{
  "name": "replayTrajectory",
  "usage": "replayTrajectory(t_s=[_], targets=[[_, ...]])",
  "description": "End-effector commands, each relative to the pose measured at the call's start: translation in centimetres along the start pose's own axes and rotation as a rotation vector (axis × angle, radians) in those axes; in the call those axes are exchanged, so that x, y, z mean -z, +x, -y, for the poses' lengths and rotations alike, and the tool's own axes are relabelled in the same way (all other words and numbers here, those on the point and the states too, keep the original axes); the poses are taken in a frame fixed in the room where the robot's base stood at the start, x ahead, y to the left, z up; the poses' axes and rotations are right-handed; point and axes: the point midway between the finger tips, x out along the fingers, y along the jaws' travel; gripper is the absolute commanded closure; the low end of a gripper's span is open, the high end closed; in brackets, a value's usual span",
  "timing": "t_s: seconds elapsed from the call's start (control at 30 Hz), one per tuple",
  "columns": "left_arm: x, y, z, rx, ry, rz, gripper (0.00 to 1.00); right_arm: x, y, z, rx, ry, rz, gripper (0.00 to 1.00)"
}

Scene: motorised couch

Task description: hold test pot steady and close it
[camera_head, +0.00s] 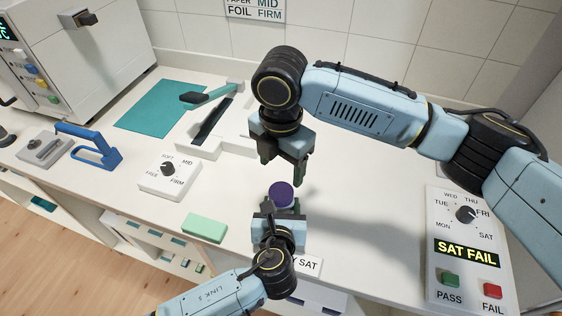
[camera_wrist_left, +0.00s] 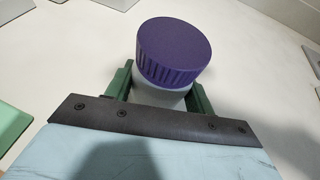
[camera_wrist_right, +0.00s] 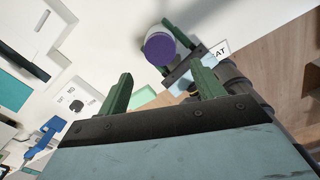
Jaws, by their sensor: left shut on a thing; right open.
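The test pot is a small white jar with a ribbed purple lid (camera_head: 281,194), upright on the counter. In the left wrist view the purple lid (camera_wrist_left: 174,48) sits on the white pot body (camera_wrist_left: 158,95); I cannot tell how tightly. My left gripper (camera_wrist_left: 160,88) is shut around the pot body, below the lid. In the right wrist view the lid (camera_wrist_right: 160,46) is beyond the fingertips. My right gripper (camera_head: 284,178) is open and empty, pointing down above and slightly behind the pot. The lower part of the pot is hidden by my left gripper in the head view.
A green block (camera_head: 205,228) lies left of the pot. A dial box (camera_head: 168,180), a blue-handled tool (camera_head: 92,148) and a teal mat (camera_head: 166,108) are further left. A panel (camera_head: 461,255) reading "SAT FAIL" is at right. Counter between pot and panel is clear.

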Motion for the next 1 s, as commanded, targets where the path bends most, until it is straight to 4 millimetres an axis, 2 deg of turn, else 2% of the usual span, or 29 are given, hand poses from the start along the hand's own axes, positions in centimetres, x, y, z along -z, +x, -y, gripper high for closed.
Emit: replayTrajectory(t_s=[0.27,0.7,1.0], targets=[[0.0,0.0,0.0,0.0,0.0,0.0,1.0,0.0,0.8,0.0,0.002,0.003,-0.001,0.33],[0.0,0.0,0.0,0.0,0.0,0.0,1.0,0.0,7.0,0.0,0.002,0.004,-0.001,0.33],[0.0,0.0,0.0,0.0,0.0,0.0,1.0,0.0,8.1,0.0,0.0,0.003,0.0,0.33]])
